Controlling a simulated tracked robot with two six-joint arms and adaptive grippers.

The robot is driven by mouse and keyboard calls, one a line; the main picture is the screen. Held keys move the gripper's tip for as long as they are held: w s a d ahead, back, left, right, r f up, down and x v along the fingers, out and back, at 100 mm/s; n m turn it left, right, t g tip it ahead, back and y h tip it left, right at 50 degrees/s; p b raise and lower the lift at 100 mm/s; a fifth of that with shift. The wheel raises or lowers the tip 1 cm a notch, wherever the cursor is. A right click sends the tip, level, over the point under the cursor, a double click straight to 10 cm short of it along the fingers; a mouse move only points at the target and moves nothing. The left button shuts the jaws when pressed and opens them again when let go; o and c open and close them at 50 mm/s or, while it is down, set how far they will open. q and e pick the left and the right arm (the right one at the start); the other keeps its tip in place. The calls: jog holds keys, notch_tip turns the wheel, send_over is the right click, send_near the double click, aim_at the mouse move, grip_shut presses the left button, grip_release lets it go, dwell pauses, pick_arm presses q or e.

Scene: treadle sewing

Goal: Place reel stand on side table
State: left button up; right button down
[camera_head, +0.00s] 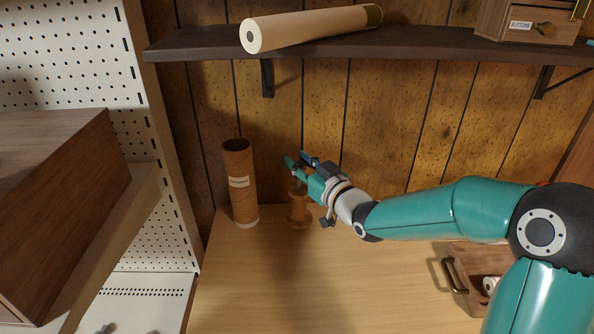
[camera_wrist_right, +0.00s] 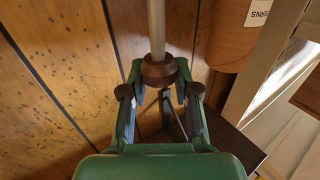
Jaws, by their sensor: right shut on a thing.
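The reel stand (camera_head: 298,212) is a brown wooden piece over the back left of the light wooden side table (camera_head: 320,285). My right gripper (camera_head: 298,168) is at its upper part and is shut on it. In the right wrist view the stand shows as a grey rod with a dark wooden collar (camera_wrist_right: 159,70) between the two fingers. The gripper hides part of the stand in the head view. I cannot tell whether its base touches the table. My left gripper is not in view.
A brown cardboard tube (camera_head: 239,185) with a white label stands just left of the stand. A dark shelf (camera_head: 400,44) above holds a paper roll (camera_head: 310,27) and a buttons drawer box (camera_head: 525,22). A wooden drawer box (camera_head: 470,275) sits at the table's right. The table's middle is clear.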

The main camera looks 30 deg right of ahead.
jog(key=shift+f, duration=0.8)
jog(key=c, duration=0.9)
grip_release()
jog(key=shift+o, duration=0.2)
jog(key=s+d+b, duration=0.1)
jog(key=s, duration=1.1)
jog(key=shift+d, duration=0.15)
